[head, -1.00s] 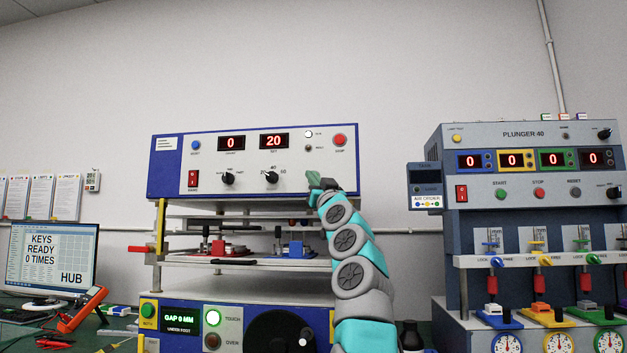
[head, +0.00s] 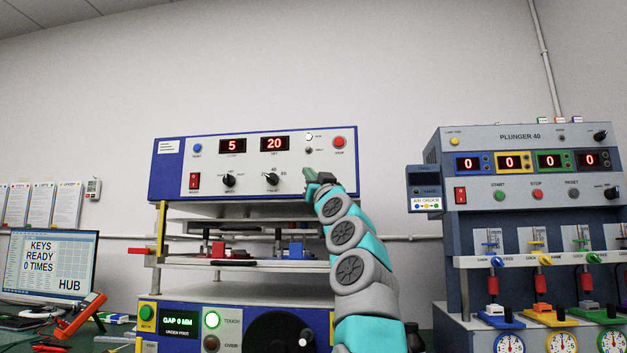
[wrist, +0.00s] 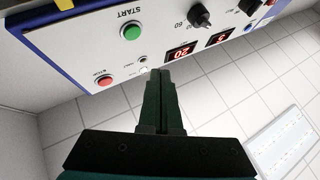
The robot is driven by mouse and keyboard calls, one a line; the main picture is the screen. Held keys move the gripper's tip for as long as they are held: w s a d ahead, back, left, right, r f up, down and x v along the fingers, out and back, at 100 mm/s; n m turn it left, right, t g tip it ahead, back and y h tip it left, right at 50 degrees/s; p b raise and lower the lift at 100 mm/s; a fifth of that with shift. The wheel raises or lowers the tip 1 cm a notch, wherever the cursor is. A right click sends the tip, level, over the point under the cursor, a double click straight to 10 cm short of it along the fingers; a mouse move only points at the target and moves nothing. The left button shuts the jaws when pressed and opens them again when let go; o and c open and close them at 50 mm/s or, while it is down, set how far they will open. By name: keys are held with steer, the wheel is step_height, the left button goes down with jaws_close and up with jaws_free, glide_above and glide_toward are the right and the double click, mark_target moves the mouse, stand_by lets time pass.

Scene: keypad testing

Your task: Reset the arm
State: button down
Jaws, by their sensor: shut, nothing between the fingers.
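My arm reaches up from the lower middle of the head view, with my gripper (head: 314,176) in front of the right part of the blue-and-white control box (head: 180,184). In the wrist view my gripper (wrist: 160,72) is dark green, its two fingers together with nothing between them. Its tips are over the panel's lower edge, apart from the green START button (wrist: 131,31), which is above and left of them. The red STOP button (wrist: 104,79) is at left. The panel's displays read 5 (head: 232,146) and 20 (head: 274,143).
Below the box are plates with a red block (head: 218,249) and a blue block (head: 296,251). A grey PLUNGER 40 machine (head: 520,138) stands right, its displays at 0. A monitor (head: 48,262) and an orange meter (head: 82,314) are at left. Open wall is above.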

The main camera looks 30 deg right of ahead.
stand_by(0.4)
steer(key=w+a+f+n+g+y, duration=0.1)
steer(key=w+a+f+g+y, duration=0.15)
steer(key=a+f, duration=0.35)
steer(key=w+a+f+g+y, duration=0.1)
steer(key=w+a+f+g, duration=0.25)
steer(key=f, duration=0.45)
steer(key=s+a+f+g, duration=0.3)
steer(key=s+a+f, duration=0.15)
steer(key=f, duration=0.55)
steer(key=s+a+f+g+y, duration=0.1)
steer(key=s+a+f+g, duration=0.4)
steer(key=f, duration=0.6)
steer(key=s+a+f+g, duration=0.2)
steer(key=s+a+f, duration=0.2)
steer(key=s+f, duration=0.45)
steer(key=s+d+f+g+h, duration=0.1)
steer(key=s+f+g, duration=0.2)
steer(key=s+f, duration=0.6)
steer(key=s+d+f+g+h, duration=0.1)
steer(key=s+f+g, duration=0.3)
steer(key=s+f, duration=0.6)
steer(key=s+d+f+g+h, duration=0.1)
steer(key=s+f+g, duration=0.3)
steer(key=s+f, duration=0.5)
steer(key=s, duration=1)
steer(key=shift+f+m+p, duration=0.15)
steer(key=shift+m+p, duration=0.15)
